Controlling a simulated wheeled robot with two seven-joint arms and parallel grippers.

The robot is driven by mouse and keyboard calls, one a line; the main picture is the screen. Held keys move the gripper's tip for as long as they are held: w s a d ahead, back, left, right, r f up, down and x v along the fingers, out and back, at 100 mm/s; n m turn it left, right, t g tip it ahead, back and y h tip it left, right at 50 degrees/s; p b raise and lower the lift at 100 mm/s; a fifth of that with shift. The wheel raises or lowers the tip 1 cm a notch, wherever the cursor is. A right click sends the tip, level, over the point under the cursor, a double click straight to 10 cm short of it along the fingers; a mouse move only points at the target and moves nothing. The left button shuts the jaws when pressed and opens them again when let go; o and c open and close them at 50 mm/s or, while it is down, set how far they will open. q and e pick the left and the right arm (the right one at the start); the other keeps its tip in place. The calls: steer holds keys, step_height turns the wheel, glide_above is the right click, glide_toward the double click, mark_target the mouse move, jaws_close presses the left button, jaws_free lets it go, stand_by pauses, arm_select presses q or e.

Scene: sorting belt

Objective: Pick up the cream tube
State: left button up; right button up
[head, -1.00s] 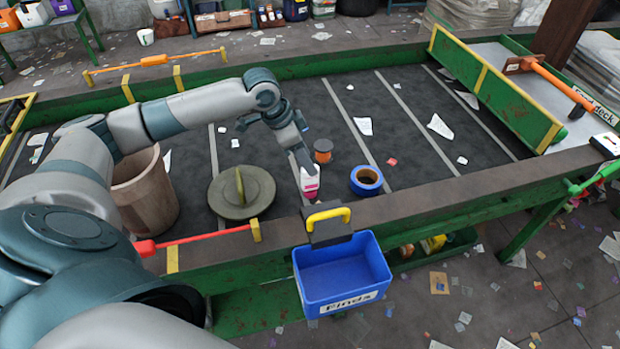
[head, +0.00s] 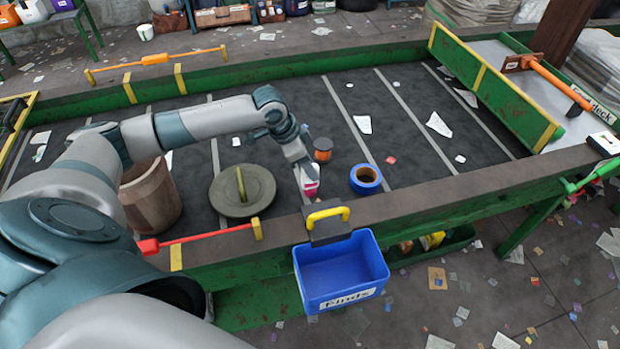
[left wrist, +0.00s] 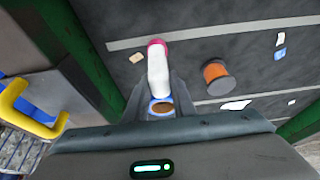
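The cream tube is white with a pink cap. In the left wrist view the cream tube (left wrist: 158,70) lies between the two fingers of my left gripper (left wrist: 158,92), its cap pointing away from the palm. A narrow gap seems to show beside it, so the fingers look open around it. In the head view my left gripper (head: 306,185) is low over the belt near its front edge, and its finger hides most of the tube. Only the pink cap (head: 312,187) shows clearly. My right gripper is not in view.
An orange spool (head: 322,149) and a blue tape roll (head: 365,179) are right of the tube. A round green lid (head: 262,192) and a brown bin (head: 152,195) are left. A blue Finds bin (head: 341,305) hangs at the belt's front rail (head: 420,200).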

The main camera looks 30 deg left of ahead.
arm_select(q)
steer(key=shift+c, duration=1.1)
steer(key=shift+r, duration=0.15)
steer(key=shift+r, duration=0.25)
step_height(320, 180, up, 8)
steer(key=b, duration=0.3)
steer(key=shift+r, duration=0.6)
steer(key=shift+d, duration=0.1)
